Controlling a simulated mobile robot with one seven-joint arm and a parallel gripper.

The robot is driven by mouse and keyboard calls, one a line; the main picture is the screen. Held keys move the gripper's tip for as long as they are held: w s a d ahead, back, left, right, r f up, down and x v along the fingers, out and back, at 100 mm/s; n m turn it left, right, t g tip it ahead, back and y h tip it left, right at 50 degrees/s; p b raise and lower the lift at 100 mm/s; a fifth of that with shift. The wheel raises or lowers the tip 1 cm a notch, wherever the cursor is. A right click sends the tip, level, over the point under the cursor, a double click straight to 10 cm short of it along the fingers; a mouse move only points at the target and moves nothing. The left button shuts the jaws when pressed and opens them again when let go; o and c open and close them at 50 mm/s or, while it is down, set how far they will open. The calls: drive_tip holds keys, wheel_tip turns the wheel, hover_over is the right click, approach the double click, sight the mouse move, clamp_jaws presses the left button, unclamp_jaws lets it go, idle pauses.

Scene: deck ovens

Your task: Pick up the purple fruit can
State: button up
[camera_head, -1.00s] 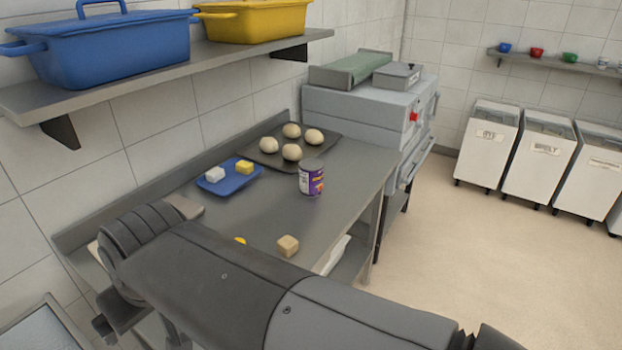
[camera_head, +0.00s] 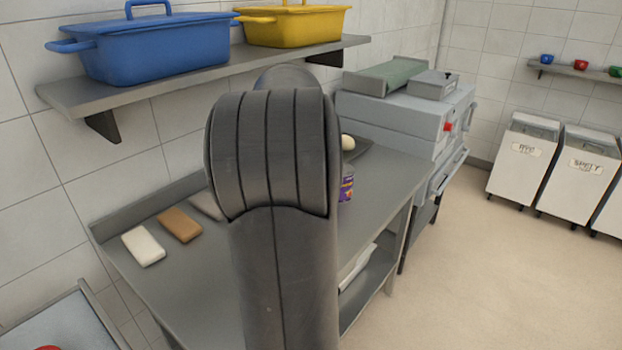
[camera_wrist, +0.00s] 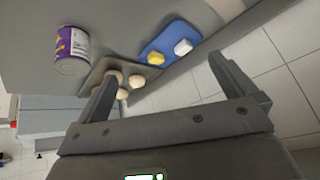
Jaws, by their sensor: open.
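The purple fruit can (camera_wrist: 72,50) stands on the steel table, at the upper left of the wrist view. It has a purple label and a pale metal end. In the head view only a sliver of the purple can (camera_head: 347,188) shows past my arm, which hides the rest. My gripper (camera_wrist: 168,80) is open, with its two fingers spread wide and nothing between them. The can lies outside the fingers, beyond the left one and apart from it. In the head view my gripper is hidden behind my arm.
The steel table (camera_head: 380,207) also holds a blue tray (camera_wrist: 172,38) with a yellow and a white block, and a dark tray with dough balls (camera_wrist: 136,81). White, brown and grey blocks lie at its left. A shelf (camera_head: 75,92) with blue and yellow tubs overhangs the back.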

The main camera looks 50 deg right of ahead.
drive_tip(key=s+d+f+m+g+h, duration=0.1)
drive_tip(key=s+d+f, duration=0.2)
drive_tip(key=d, duration=0.7)
drive_tip(key=s+d+f+m+h, duration=0.1)
drive_tip(key=s+d+f, duration=0.25)
drive_tip(key=d, duration=0.75)
drive_tip(key=x, duration=1.1)
drive_tip(key=shift+s+a+f, duration=0.2)
drive_tip(key=shift+s, duration=0.15)
drive_tip(key=shift+c, duration=0.2)
drive_tip(key=shift+r, duration=0.1)
drive_tip(key=c, duration=2)
